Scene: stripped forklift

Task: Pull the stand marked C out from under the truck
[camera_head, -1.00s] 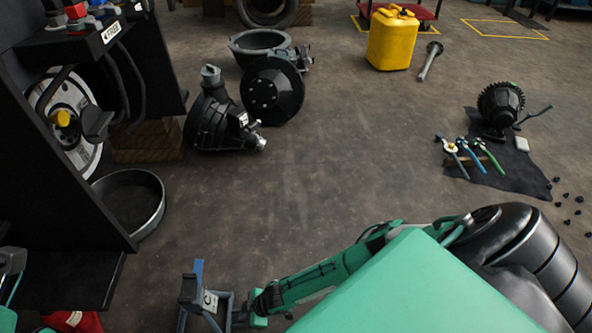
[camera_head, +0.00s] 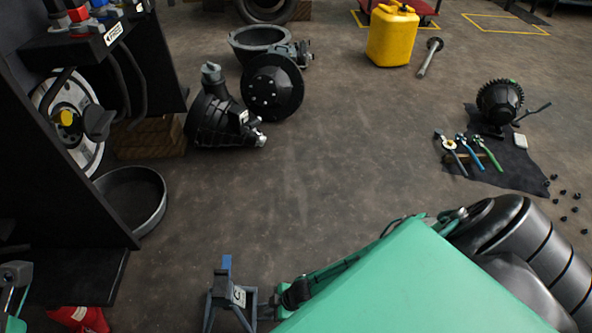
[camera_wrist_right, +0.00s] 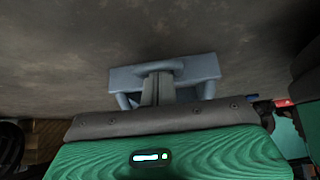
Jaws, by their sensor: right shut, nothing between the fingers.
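The stand marked C (camera_head: 238,297) is a blue-grey frame with a bright blue top and a white label, upright on the floor at the bottom of the head view. No truck is over it in that view. My right gripper (camera_head: 280,299) is just to its right, low down; the contact is too small to make out. In the right wrist view the stand's blue-grey frame (camera_wrist_right: 201,67) is right at the shut fingers (camera_wrist_right: 157,88), with nothing gripped between them. A grey and green part at the lower left edge may be my left gripper (camera_head: 15,276); its jaws are unclear.
The black truck side (camera_head: 60,200) stands at the left, with a round pan (camera_head: 160,205) by it. A black housing (camera_head: 215,118) lies behind. Tools on a dark mat (camera_head: 520,172) are at the right. The middle floor is clear.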

